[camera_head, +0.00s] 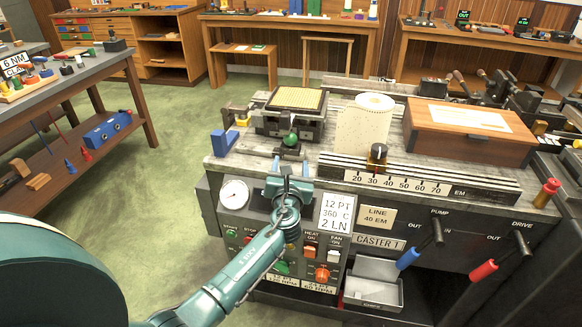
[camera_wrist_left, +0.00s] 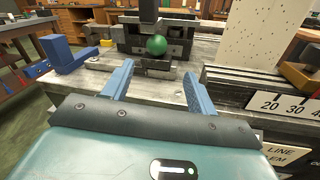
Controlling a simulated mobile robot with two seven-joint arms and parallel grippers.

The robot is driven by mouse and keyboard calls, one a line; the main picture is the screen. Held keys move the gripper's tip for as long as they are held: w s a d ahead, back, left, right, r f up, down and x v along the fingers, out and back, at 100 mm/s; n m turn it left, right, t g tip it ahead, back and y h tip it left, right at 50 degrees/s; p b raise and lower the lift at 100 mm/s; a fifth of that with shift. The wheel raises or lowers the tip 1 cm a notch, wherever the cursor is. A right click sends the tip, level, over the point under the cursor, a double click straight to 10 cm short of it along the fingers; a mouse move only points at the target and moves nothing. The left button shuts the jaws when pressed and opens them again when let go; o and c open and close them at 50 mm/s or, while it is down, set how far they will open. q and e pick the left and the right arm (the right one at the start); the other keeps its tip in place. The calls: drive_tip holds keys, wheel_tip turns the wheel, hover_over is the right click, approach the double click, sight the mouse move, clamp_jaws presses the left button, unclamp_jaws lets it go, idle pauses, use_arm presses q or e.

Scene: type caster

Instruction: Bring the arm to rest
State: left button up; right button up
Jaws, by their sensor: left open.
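My left arm comes in from the lower left in the head view, over the front panel of the type caster (camera_head: 385,215). My left gripper (camera_head: 288,165) is at the front edge of the machine's top, pointing at a green ball knob (camera_head: 290,140). In the left wrist view the two blue fingers (camera_wrist_left: 155,85) stand apart with nothing between them. The green knob (camera_wrist_left: 156,45) is beyond the fingertips, apart from them. My right gripper is not in view.
A blue block (camera_head: 223,142) sits left of the knob. A paper roll (camera_head: 365,120), a wooden box (camera_head: 470,130) and a scale with a dark knob (camera_head: 377,155) are to the right. Blue (camera_head: 409,258) and red (camera_head: 484,270) handles stick out in front. Green floor is clear at left.

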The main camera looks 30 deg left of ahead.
use_arm(q)
drive_tip(key=s+d+f+n+g+h, duration=0.2)
drive_tip(key=s+d+f+n, duration=0.1)
drive_tip(key=s+f+n, duration=0.35)
drive_tip(key=s+d+f+n+g+h, duration=0.1)
drive_tip(key=s+d+f+n+h, duration=0.2)
drive_tip(key=s+f+n, duration=0.35)
drive_tip(key=s+d+f+n+g+h, duration=0.1)
drive_tip(key=s+d+n, duration=0.3)
drive_tip(key=s+n, duration=0.4)
drive_tip(key=s+d+f+n+g+h, duration=0.1)
drive_tip(key=s+d+n+h, duration=0.3)
drive_tip(key=s+n, duration=0.5)
drive_tip(key=shift+s+d+f+n+g+h, duration=0.2)
drive_tip(key=shift+s+d+n+g+h, duration=0.15)
drive_tip(key=shift+s, duration=0.75)
